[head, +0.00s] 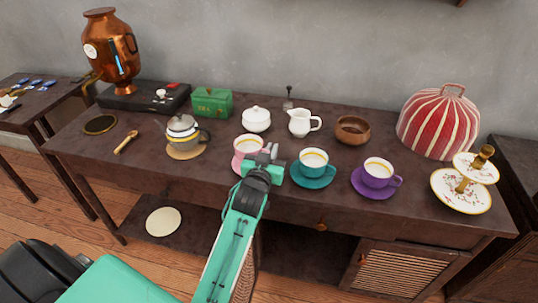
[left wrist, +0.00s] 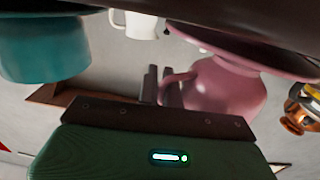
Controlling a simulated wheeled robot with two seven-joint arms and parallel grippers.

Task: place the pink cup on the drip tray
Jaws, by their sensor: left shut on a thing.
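The pink cup (head: 248,144) is in the middle of the table in the head view, at its pink saucer (head: 236,166). My left gripper (head: 268,154) reaches it from the front right and covers part of it. In the left wrist view, which looks upside down, my left gripper (left wrist: 155,85) is shut on the handle of the pink cup (left wrist: 228,86). The saucer (left wrist: 250,48) shows close under the cup; I cannot tell whether they touch. A round dark dish with a brass rim (head: 100,124), seemingly the drip tray, lies empty at the table's left, before the copper urn.
A teal cup (head: 313,160) and a purple cup (head: 378,171) stand to the right. A teapot (head: 183,130) on a round mat and a wooden-handled tool (head: 126,142) lie between the pink cup and the dish. A white creamer (head: 300,122) and sugar bowl (head: 256,119) stand behind.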

